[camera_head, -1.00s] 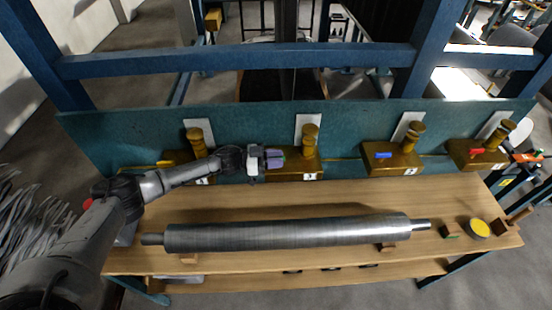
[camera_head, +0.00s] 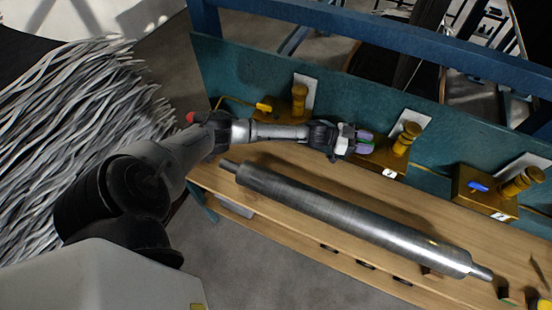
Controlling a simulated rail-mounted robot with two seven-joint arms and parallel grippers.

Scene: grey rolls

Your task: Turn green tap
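My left gripper (camera_head: 364,142) reaches in from the left to the second brass valve block (camera_head: 386,158), at its left end. A small patch of green and purple shows at the fingertips, where the green tap is mostly hidden. I cannot tell whether the fingers are closed on it or only around it. The yellow tap (camera_head: 264,106) is on the block to the left, and the blue tap (camera_head: 478,187) is on the block to the right. My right gripper is not in view.
A long grey steel roll (camera_head: 340,213) lies across the wooden bench (camera_head: 295,228) in front of the valves. A teal back panel (camera_head: 245,75) stands behind them, with a blue frame beam (camera_head: 330,18) above. Grey strands (camera_head: 85,130) are heaped at the left.

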